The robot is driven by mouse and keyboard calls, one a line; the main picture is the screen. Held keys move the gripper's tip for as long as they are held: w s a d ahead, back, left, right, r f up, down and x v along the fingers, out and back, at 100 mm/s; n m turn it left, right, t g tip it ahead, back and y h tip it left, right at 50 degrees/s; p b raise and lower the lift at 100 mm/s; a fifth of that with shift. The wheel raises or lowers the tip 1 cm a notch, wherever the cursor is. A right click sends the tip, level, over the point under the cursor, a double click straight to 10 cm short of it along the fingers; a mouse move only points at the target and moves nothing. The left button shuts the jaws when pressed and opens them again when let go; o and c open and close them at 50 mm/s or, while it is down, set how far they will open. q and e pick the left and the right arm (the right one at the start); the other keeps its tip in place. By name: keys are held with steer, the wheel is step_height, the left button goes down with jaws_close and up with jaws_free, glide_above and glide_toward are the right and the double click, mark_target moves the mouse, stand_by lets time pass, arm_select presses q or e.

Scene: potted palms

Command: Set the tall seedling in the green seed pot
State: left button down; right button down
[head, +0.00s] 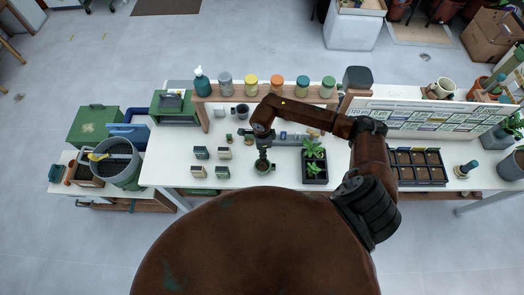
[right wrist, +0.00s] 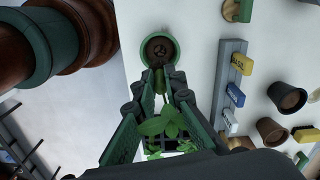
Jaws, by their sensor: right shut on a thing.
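The green seed pot (head: 262,167) stands on the bench near its front edge. In the right wrist view the green seed pot (right wrist: 174,42) shows a round green rim and dark soil inside. My right gripper (head: 263,156) points down just above it. In the right wrist view the right gripper (right wrist: 160,85) is shut on the tall seedling (right wrist: 160,78), a slim green-brown piece at the fingertips, close beside the pot's rim in the picture. Green leaves show between the fingers; whether all belong to the held seedling I cannot tell. My left gripper is out of view.
A black tray (head: 315,181) with leafy seedlings stands right of the gripper. A label rail (right wrist: 232,75) and dark pots (right wrist: 286,97) lie behind. Small boxes (head: 200,153) stand to the left. A brown-celled tray (head: 418,167) is farther right.

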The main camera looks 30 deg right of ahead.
steer(key=shift+f+b, duration=0.3)
steer(key=shift+f, duration=0.2)
steer(key=shift+f+b, duration=1.25)
steer(key=shift+f, duration=1.15)
steer(key=shift+b, duration=0.5)
steer(key=shift+f+b, duration=2.65)
steer(key=shift+f, duration=0.3)
steer(key=c, duration=1.9)
jaws_free()
steer(key=shift+o, duration=0.5)
